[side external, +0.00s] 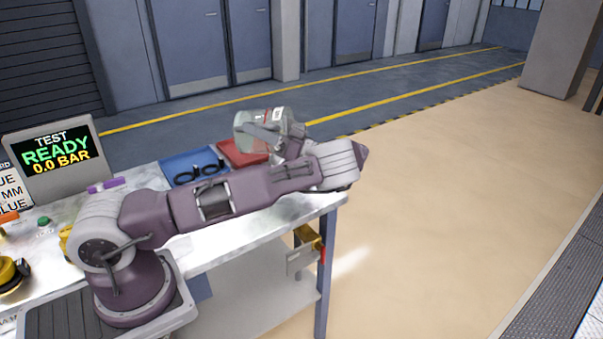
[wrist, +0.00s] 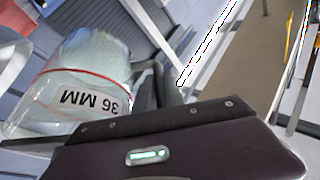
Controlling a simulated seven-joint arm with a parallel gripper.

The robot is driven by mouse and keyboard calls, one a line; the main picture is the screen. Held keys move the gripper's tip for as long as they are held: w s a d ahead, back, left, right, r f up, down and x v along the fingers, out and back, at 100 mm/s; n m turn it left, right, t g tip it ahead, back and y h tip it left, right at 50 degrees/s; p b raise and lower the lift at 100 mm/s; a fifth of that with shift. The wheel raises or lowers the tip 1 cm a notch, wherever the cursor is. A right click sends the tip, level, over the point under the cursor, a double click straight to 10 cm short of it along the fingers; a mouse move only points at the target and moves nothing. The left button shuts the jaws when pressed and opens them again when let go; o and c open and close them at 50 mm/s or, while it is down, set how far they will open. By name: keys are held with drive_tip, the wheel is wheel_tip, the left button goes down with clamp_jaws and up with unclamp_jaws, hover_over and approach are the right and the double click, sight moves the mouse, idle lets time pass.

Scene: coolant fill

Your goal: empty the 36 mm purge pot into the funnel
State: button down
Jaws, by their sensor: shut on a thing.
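The 36 mm purge pot (side external: 262,126) is a clear, greenish vessel with a white label. In the side view it is held up above the far right end of the bench, lying tilted on its side. In the wrist view the pot (wrist: 85,82) shows a red line and an upside-down "36 MM" label. My gripper (side external: 277,137) is shut on the pot; a dark finger also shows beside it in the wrist view (wrist: 160,85). I cannot tell how much liquid is inside. I cannot make out the funnel in either view.
A display (side external: 55,158) reads "TEST READY 0.0 BAR". Yellow items (side external: 10,272) sit at the left. The floor right of the bench is clear.

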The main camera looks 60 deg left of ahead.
drive_tip(key=shift+w+d+r+g+y+p, duration=0.2)
drive_tip(key=shift+w+d+g+y+p, duration=0.15)
drive_tip(key=shift+p, duration=0.65)
